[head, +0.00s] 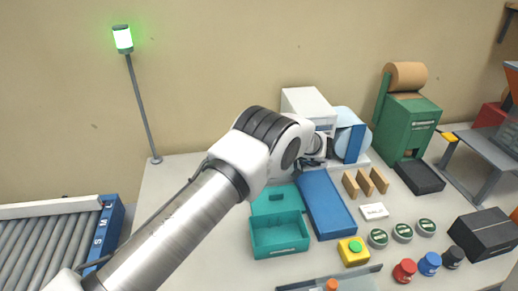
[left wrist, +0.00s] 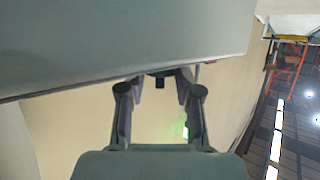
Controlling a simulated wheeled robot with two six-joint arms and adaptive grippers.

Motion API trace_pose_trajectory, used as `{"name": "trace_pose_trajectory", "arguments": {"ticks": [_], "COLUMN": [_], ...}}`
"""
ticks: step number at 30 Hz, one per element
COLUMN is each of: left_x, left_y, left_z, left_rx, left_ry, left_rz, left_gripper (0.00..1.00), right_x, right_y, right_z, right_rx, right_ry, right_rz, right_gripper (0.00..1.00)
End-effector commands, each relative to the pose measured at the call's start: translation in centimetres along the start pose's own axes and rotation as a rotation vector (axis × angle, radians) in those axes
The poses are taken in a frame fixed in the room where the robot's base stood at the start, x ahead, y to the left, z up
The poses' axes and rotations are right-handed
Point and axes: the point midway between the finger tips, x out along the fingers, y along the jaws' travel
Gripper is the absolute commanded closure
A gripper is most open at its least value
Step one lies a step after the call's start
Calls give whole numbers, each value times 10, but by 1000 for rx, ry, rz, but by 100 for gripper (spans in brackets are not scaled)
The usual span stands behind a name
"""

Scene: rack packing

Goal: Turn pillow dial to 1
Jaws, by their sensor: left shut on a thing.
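The pillow machine (head: 305,103) is a white box with a pale blue film roll (head: 345,118) at the back of the table. My left gripper (head: 309,165) is at the front of this machine, and my arm and wrist hide much of that front. In the left wrist view, the gripper's fingers (left wrist: 160,80) reach up to a large pale grey surface (left wrist: 120,40). They are shut on a small dark part at that surface, which fits the dial. The dial's face and its numbers are hidden. My right gripper is in neither view.
A blue chute (head: 326,205) and a teal bin (head: 279,236) lie in front of the machine. A yellow box with a green button (head: 354,251) stands nearer. A green paper dispenser (head: 408,125) is to the right. A signal pole (head: 140,95) glows green at left.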

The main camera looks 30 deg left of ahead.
Motion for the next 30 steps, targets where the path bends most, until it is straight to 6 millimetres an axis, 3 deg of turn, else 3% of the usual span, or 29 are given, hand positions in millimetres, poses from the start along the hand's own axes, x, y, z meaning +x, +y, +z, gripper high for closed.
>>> {"name": "trace_pose_trajectory", "arguments": {"ticks": [3, 4, 6, 17, 20, 30], "left_x": [2, 2, 2, -4, -19, -100], "left_y": [-2, -2, -2, 0, 0, 0], "left_z": [3, 3, 2, 0, 0, 1], "left_rx": [3, 3, 3, 0, 0, 0], "left_ry": [-3, -3, -2, 0, 0, -2], "left_rz": [-4, -5, -4, 0, 2, 0], "left_gripper": [100, 63, 41, 41, 41, 41], "right_x": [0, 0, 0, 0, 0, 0], "right_y": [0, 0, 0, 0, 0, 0], "right_z": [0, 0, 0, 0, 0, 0], "right_rx": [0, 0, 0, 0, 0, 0], "right_ry": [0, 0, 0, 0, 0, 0], "right_rz": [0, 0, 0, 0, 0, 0], "right_gripper": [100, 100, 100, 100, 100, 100]}}
